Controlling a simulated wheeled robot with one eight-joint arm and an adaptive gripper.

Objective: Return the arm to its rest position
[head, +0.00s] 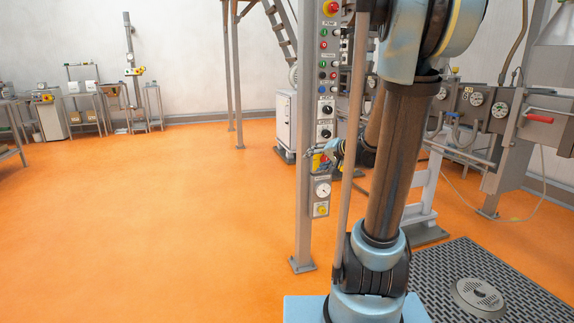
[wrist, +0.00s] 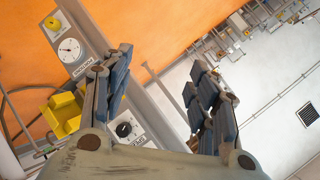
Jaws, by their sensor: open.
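My gripper (wrist: 158,68) fills the lower part of the wrist view. Its two dark, jointed fingers stand wide apart, and nothing is held between them. Behind the fingers is the grey control post, with a gauge (wrist: 70,47) and a black knob (wrist: 124,129). In the head view my arm rises in front on the right and hides part of the post. The far end of my arm shows small beside the post at mid height, and its fingers cannot be made out clearly there.
The control post (head: 303,190) carries several buttons, a red stop button (head: 331,8) and a gauge (head: 322,190). Machinery with dials (head: 476,98) stands on the right. A dark floor grate (head: 520,290) lies at the lower right. The orange floor (head: 150,220) on the left is clear.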

